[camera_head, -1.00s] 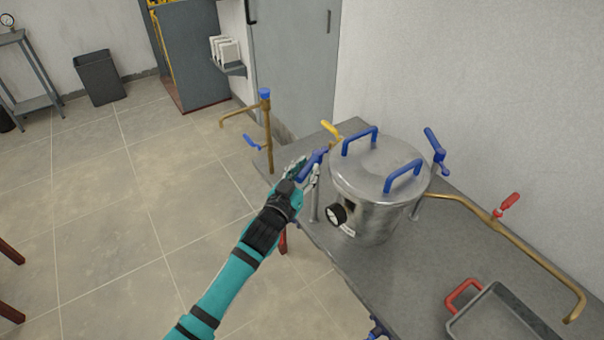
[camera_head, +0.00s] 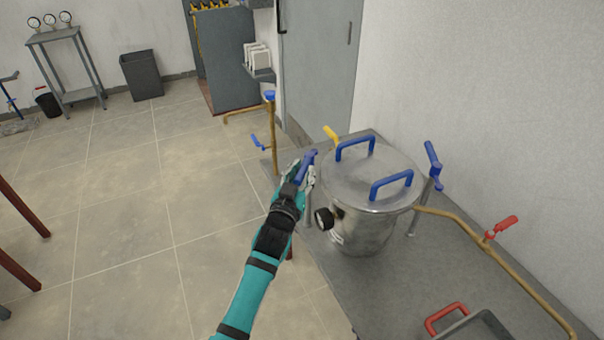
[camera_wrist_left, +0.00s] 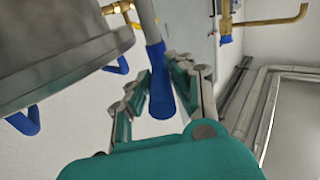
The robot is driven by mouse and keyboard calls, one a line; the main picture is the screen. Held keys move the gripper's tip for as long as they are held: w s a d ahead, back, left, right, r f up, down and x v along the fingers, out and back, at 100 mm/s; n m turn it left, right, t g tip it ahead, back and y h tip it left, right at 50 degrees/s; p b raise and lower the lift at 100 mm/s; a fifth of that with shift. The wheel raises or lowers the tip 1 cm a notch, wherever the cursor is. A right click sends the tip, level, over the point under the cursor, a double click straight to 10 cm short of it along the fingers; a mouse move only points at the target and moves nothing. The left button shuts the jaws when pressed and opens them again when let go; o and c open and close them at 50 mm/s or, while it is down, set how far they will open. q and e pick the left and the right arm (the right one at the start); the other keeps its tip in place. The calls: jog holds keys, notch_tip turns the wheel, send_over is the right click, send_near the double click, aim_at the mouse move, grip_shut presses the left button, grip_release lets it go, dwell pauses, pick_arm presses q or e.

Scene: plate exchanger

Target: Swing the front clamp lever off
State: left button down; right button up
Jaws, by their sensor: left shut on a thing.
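The steel vessel (camera_head: 365,230) with its round lid (camera_head: 372,172) and two blue lid handles stands on the grey bench. The front clamp lever (camera_head: 307,163) is blue and sits at the vessel's left side, on top of a grey post. My left gripper (camera_head: 302,172) is shut around this lever. In the left wrist view the blue lever grip (camera_wrist_left: 160,88) lies between the two fingers (camera_wrist_left: 158,92). Its grey shaft runs up out of the picture. A second blue clamp lever (camera_head: 433,165) stands at the vessel's far right. My right gripper is in no view.
A black gauge (camera_head: 324,218) sticks out of the vessel's front, close to my left wrist. A yellow handle (camera_head: 331,135) is behind the vessel. A brass pipe with a red handle (camera_head: 502,228) runs along the right. A red-handled tray (camera_head: 480,328) lies at the bottom right.

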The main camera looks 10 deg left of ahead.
pick_arm(q)
jog(key=c, duration=1.3)
grip_release()
jog(key=shift+d, duration=0.1)
jog(key=shift+o, duration=0.6)
jog(key=shift+w, duration=0.1)
jog(key=shift+a, duration=0.2)
jog(key=shift+s, duration=0.3)
jog(key=s, duration=1.1)
jog(key=shift+s+a, duration=0.3)
jog(key=shift+a, duration=0.15)
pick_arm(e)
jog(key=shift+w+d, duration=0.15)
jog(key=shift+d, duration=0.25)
